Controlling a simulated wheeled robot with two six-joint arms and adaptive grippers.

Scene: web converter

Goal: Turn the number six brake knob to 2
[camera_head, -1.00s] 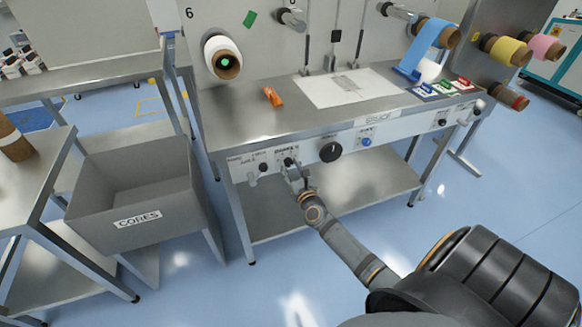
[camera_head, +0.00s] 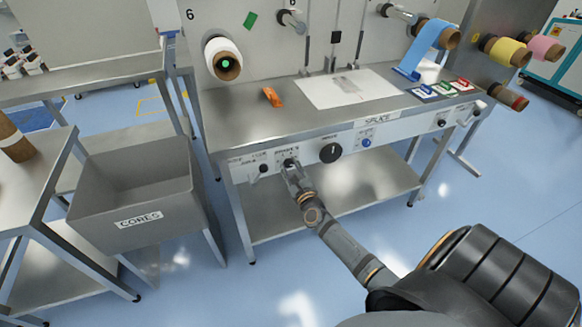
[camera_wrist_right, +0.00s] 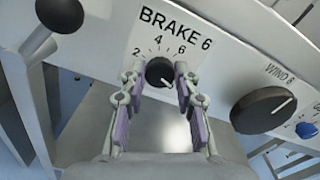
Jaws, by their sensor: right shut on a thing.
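The brake 6 knob (camera_wrist_right: 159,72) is small, round and black, under the label "BRAKE 6" (camera_wrist_right: 174,27) in the right wrist view. Its scale shows 2, 4 and 6 above it; the right end of the scale is hidden by a finger. A white mark shows on the knob's lower right. My right gripper (camera_wrist_right: 160,78) has its fingers on both sides of the knob and is shut on it. In the head view my right gripper (camera_head: 290,168) reaches the panel's left part and covers much of the knob. My left gripper is not in view.
Another dark knob (camera_wrist_right: 60,14) is at left. The grey cores bin (camera_head: 105,205) stands left of the table. An orange object (camera_head: 272,97) lies on the tabletop.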

